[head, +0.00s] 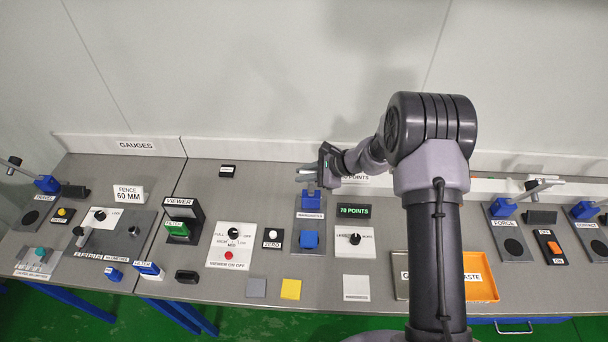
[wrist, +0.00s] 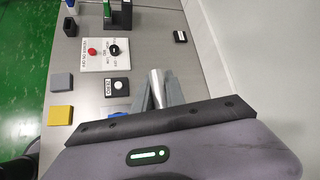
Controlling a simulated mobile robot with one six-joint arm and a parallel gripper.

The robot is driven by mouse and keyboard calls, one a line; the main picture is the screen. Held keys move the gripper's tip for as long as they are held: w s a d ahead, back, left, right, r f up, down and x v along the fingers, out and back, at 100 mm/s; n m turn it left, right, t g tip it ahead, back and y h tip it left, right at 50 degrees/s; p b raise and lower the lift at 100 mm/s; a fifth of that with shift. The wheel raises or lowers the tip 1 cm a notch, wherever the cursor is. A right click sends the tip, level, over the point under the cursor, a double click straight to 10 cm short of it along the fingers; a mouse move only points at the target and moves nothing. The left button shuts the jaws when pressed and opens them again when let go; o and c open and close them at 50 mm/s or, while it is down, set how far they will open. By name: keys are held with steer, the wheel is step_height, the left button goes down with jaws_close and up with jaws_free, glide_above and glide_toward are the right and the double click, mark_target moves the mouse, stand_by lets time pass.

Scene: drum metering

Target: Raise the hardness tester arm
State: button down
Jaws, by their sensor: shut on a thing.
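The hardness tester (head: 307,222) stands mid-bench on a grey base, with a blue pivot block (head: 311,199) at the back and a blue block (head: 309,240) on the base in front. My gripper (head: 306,173) is above and behind the pivot block. In the wrist view its fingers (wrist: 159,95) are shut on a silvery round bar, the tester arm (wrist: 156,86). Most of the arm is hidden by my gripper, so I cannot tell its exact tilt. A display (head: 354,211) right of the tester reads 70 POINTS.
A white knob panel (head: 354,254) is right of the tester, and a ZERO button (head: 272,236) and viewer panel (head: 229,257) are left. Grey (head: 256,288) and yellow (head: 291,289) blocks lie in front. An orange tray (head: 483,288) is further right. The wall rises behind.

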steer(key=c, duration=1.4)
jaws_free()
steer(key=v, duration=1.7)
steer(key=shift+s+d+r, duration=0.1)
steer(key=shift+d, duration=0.1)
